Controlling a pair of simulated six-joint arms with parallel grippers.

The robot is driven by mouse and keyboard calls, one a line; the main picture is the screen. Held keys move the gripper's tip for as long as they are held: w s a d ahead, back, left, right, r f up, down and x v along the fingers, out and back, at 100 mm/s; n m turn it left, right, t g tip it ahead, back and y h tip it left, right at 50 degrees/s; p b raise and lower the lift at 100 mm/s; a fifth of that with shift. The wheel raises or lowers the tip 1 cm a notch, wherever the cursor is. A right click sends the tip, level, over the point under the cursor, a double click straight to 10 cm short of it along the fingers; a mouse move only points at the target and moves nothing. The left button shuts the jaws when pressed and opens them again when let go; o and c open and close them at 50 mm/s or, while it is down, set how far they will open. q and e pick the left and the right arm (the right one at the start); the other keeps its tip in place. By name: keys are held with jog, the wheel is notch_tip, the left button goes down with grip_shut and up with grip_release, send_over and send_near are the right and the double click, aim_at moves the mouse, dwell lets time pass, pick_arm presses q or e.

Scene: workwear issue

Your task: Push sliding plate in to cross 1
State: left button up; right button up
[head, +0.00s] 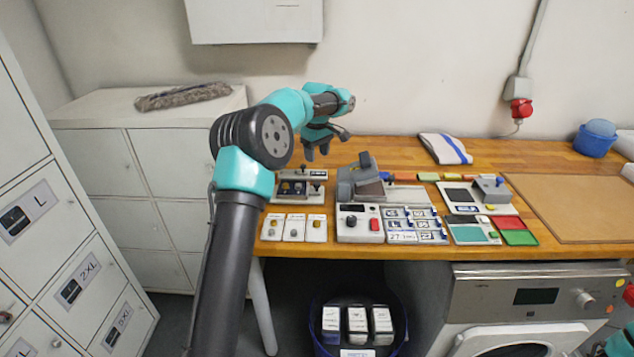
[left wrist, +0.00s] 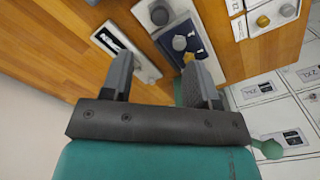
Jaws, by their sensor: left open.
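A light board with a dark plate and knobs (head: 293,188) lies at the left end of the wooden bench. In the left wrist view its dark blue plate (left wrist: 185,42) carries a grey knob and a yellow one. I cannot tell for sure that this is the sliding plate, and no cross mark can be made out. A pale strip with a dark slot (left wrist: 125,45) lies beside it. My left gripper (head: 318,151) is open and empty above the back of this board; its two fingers also show in the left wrist view (left wrist: 160,65). My right gripper is out of view.
Three white switch plates (head: 294,228) lie at the bench's front left. A grey device (head: 360,180) and a control box with a red button (head: 360,224) stand just right of the board. A brown mat (head: 575,205) lies far right. Grey cabinets stand left.

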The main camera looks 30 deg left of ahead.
aim_at(317, 183)
pick_arm(q)
notch_tip(317, 183, down, 12)
jog(key=shift+r, duration=0.25)
dwell(0.3)
grip_shut()
dwell(0.4)
